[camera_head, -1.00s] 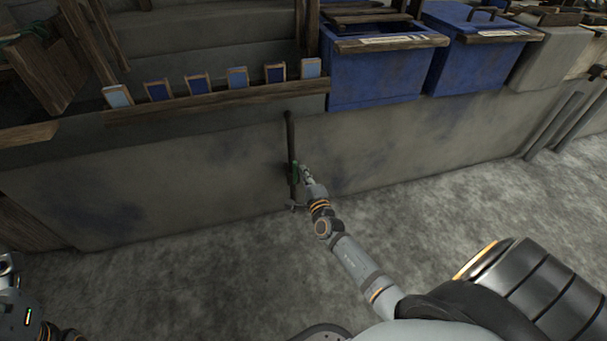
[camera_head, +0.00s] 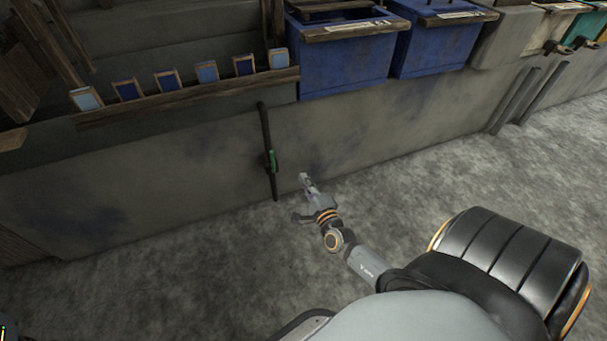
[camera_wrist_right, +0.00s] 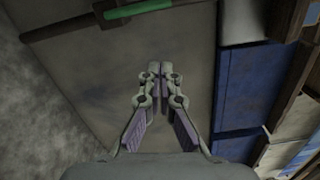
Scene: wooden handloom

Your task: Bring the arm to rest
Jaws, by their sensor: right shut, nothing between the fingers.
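My right arm reaches forward from the lower right in the head view. Its gripper (camera_head: 305,179) is shut and empty, over the floor just in front of the concrete wall. In the right wrist view the gripper (camera_wrist_right: 158,72) shows its two fingertips together with nothing between them. The dark upright lever (camera_head: 266,135) with a green grip (camera_head: 271,160) stands against the wall, left of the gripper and apart from it. The green grip also shows at the top of the wrist view (camera_wrist_right: 137,10). Only a sliver of my left arm shows at the bottom left corner.
Several blue-faced blocks stand on a wooden rail (camera_head: 190,97) above the wall (camera_head: 150,165). Blue bins (camera_head: 343,65) stand to the right of them. Grey pipes (camera_head: 515,100) lean at the right. The grey floor (camera_head: 200,270) is clear around my arm.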

